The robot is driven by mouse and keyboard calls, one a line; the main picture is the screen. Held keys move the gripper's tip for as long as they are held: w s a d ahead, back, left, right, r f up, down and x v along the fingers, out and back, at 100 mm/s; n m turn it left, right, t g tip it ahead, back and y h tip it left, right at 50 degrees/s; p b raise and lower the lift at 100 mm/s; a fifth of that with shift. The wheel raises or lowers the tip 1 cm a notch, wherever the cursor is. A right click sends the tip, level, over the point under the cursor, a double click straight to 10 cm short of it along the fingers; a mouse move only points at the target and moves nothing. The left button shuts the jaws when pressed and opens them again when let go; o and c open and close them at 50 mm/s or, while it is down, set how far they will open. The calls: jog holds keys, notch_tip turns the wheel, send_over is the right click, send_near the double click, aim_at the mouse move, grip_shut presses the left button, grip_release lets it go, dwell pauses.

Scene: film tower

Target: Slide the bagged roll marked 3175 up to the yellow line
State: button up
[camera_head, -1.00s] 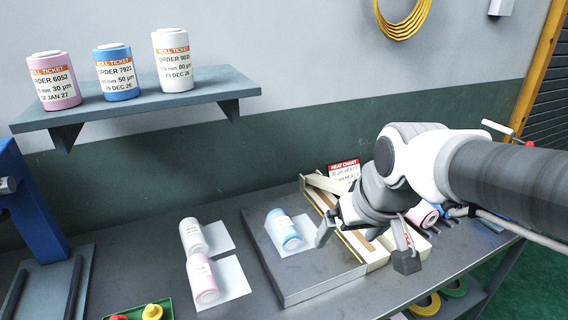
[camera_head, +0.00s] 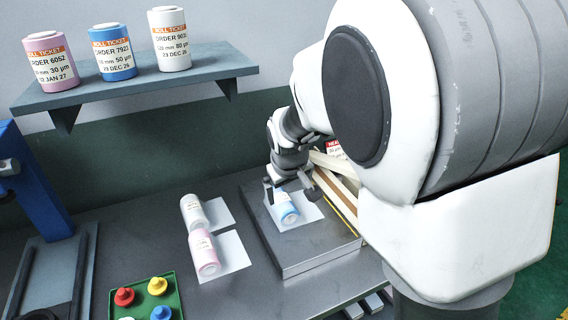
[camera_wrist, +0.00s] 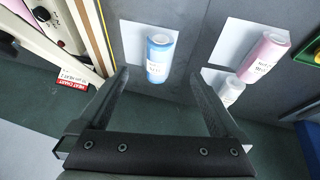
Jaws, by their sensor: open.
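A blue bagged roll (camera_head: 287,213) lies on a white sheet on the raised grey plate (camera_head: 306,265). It also shows in the wrist view (camera_wrist: 159,57), with a label too small to read. A pink bagged roll (camera_head: 204,252) and a white bagged roll (camera_head: 193,211) lie on sheets on the bench to the left. I cannot read 3175 on any roll. A yellow line (camera_head: 340,213) runs along the plate's right side. My gripper (camera_wrist: 160,79) is open and empty, its fingers spread either side of the blue roll's near end, not visibly touching it.
The sealer (camera_head: 336,182) with its red heat chart stands right of the plate. A green tray (camera_head: 172,290) of coloured pegs is at the front left. A wall shelf (camera_head: 140,86) holds three ticketed rolls. My arm hides the right side.

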aim_at(288, 210)
jog(key=b+x, duration=0.1)
jog(key=x, duration=1.4)
jog(key=shift+w+f, duration=0.1)
jog(key=shift+f, duration=0.15)
jog(key=c, duration=1.5)
jog(key=shift+w+d+b, duration=0.8)
jog(key=shift+d+b, duration=0.05)
jog(key=shift+d, duration=1)
jog(key=shift+w+d+b, duration=0.75)
jog(key=shift+d+b, duration=0.05)
jog(key=shift+d, duration=1.1)
jog(key=shift+w+d+b, duration=0.8)
jog(key=shift+d+b, duration=0.05)
jog(key=shift+d, duration=1)
jog(key=shift+w+a, duration=0.1)
jog(key=shift+w, duration=0.15)
